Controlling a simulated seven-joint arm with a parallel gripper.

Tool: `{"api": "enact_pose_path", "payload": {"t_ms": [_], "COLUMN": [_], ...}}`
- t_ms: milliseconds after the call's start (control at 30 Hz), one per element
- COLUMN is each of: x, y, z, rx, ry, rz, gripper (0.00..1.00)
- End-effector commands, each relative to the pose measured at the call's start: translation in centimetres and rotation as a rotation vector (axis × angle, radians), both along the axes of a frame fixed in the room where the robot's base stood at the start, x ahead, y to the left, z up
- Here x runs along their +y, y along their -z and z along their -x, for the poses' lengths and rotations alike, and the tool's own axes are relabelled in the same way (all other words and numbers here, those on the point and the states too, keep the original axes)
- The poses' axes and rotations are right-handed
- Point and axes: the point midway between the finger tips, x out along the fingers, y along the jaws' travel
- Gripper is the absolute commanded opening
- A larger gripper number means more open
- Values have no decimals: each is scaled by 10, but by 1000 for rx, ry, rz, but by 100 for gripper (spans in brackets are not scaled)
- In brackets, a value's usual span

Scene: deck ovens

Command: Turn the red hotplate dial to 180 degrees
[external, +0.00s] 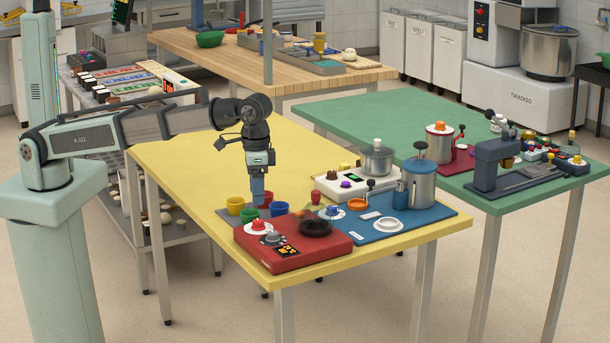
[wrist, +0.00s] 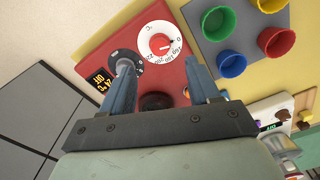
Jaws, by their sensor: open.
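The red hotplate (external: 318,258) lies at the front corner of the yellow table. Its white numbered dial with a red knob (external: 257,226) is at its left end, beside a dark grey dial (external: 272,238). In the wrist view the white dial (wrist: 160,42) shows at top centre, with numbers around its rim; I cannot read the pointer's exact setting. The dark dial (wrist: 124,60) is partly hidden by my left finger. My gripper (wrist: 160,64) is open and empty. In the external view my gripper (external: 258,201) points down above the table, behind the dial and apart from it.
Yellow (external: 235,206), green (external: 250,215), blue (external: 279,208) and red (external: 267,198) cups stand close to my gripper on a grey mat. A dark round plate (external: 316,229) is on the hotplate. A blue board (external: 432,222) with a metal pot (external: 420,188) is to the right.

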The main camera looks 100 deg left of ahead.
Motion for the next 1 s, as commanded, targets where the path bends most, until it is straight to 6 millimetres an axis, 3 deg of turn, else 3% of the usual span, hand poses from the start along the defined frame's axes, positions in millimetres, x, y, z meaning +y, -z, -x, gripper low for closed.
{"api": "enact_pose_path", "payload": {"t_ms": [300, 500, 933, 1000], "x": [0, 0, 0, 0], "y": [50, 68, 75, 74], "z": [1, 0, 0, 0], "rx": [0, -1, -2, -2], "ry": [1, 1, 1, 1], "rz": [-1, -1, -1, -1], "gripper": [61, 61, 61, 56]}}
